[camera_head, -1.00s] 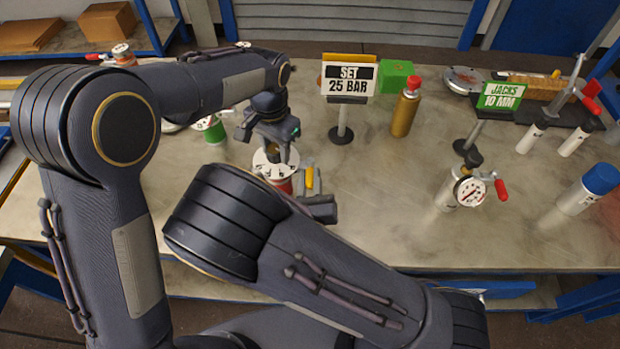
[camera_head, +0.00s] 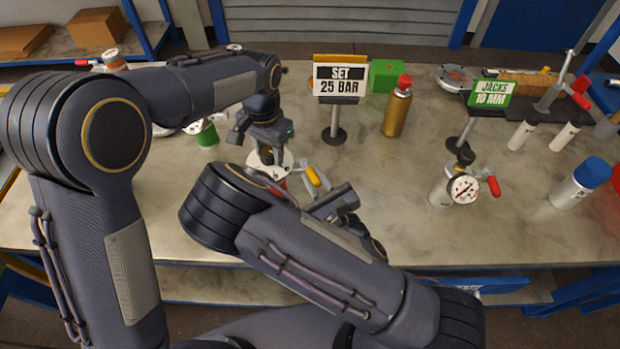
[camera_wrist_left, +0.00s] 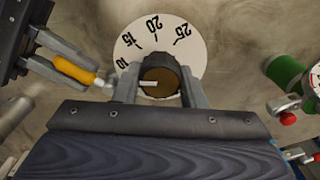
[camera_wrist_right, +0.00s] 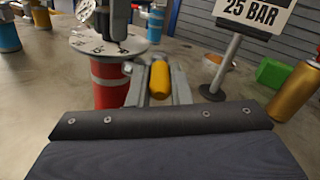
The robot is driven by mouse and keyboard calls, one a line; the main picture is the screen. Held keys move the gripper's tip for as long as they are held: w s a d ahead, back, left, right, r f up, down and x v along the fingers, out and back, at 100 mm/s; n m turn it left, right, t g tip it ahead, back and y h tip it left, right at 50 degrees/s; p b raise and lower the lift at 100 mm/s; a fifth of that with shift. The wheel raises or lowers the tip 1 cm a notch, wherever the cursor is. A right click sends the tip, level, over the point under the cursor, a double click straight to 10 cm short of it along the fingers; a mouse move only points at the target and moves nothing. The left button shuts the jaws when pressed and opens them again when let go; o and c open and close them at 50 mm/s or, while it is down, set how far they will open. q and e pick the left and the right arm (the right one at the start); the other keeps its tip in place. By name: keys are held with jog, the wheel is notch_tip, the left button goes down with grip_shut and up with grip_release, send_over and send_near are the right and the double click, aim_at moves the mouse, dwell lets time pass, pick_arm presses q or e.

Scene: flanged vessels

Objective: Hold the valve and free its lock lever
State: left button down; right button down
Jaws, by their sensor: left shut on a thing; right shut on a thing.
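The valve has a red body (camera_wrist_right: 110,88) and a white dial plate (camera_wrist_left: 190,42) marked from 10 to 25. It stands upright on the bench, partly hidden behind my arms in the head view. My left gripper (camera_wrist_left: 158,88) is shut on the dark valve knob (camera_wrist_left: 158,72), from above. The white mark on the knob points left in the left wrist view. The yellow lock lever (camera_wrist_right: 159,78) sticks out beside the valve and also shows in the head view (camera_head: 313,176). My right gripper (camera_wrist_right: 159,88) is shut on this lever, one finger on each side.
A "SET 25 BAR" sign (camera_head: 340,79) stands behind the valve, with a gold spray can (camera_head: 397,107) to its right. A green-bodied valve (camera_head: 207,134) stands left. A valve with a gauge (camera_head: 463,188) stands right. The bench between is clear.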

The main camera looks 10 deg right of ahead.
pick_arm(q)
jog(key=shift+a, duration=0.1)
pick_arm(e)
jog(key=n+y, duration=0.1)
jog(key=d+n+g+y, duration=0.1)
jog(key=shift+w+y, duration=0.15)
jog(key=shift+y, duration=0.15)
pick_arm(q)
jog(key=shift+w, duration=0.1)
pick_arm(e)
jog(key=shift+y, duration=0.3)
jog(key=c, duration=1.6)
grip_release()
jog(key=shift+r+h, duration=0.1)
jog(key=shift+h, duration=0.3)
